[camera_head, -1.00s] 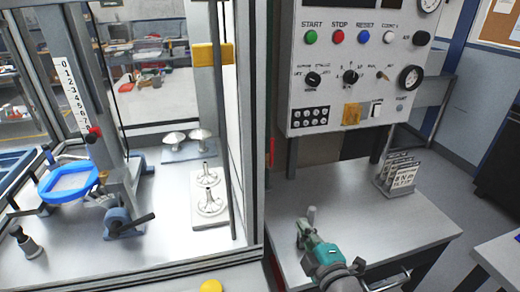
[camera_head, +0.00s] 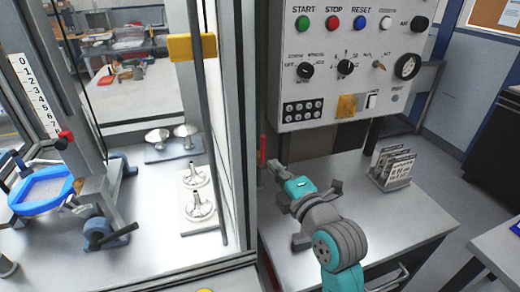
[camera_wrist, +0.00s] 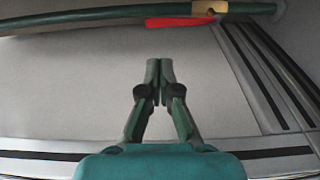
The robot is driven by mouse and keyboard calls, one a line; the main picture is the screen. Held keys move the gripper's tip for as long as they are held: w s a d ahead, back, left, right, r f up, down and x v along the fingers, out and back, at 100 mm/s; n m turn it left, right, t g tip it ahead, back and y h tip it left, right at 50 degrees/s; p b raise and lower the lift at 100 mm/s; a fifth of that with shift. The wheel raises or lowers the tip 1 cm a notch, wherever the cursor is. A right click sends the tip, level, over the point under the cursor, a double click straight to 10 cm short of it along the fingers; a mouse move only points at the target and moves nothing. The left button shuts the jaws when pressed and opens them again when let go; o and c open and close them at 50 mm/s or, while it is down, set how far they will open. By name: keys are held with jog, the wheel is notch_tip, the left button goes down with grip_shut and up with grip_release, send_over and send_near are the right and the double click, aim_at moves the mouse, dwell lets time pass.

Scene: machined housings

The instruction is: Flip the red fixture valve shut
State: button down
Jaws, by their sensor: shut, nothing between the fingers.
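The red valve lever (camera_wrist: 180,21) shows at the top of the wrist view, beside a small brass valve body (camera_wrist: 208,7) on a green hose or pipe (camera_wrist: 70,20). In the head view the red lever (camera_head: 262,150) is a thin upright strip by the right-hand post of the machine enclosure. My gripper (camera_wrist: 159,68) is shut and empty in the wrist view, its tips below the lever in the picture with a gap between. In the head view my gripper (camera_head: 276,168) is close to the red lever; I cannot tell the exact distance there.
The control panel (camera_head: 345,65) hangs above the steel table (camera_head: 425,210). A card holder (camera_head: 392,168) stands on the table to the right of my arm. The glazed enclosure (camera_head: 222,150) stands to the left, with metal parts (camera_head: 197,205) inside it.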

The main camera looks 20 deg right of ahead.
aim_at(262, 152)
jog(key=w+a, duration=0.1)
jog(key=w, duration=0.8)
jog(key=shift+w+a, duration=0.15)
jog(key=shift+w, duration=0.25)
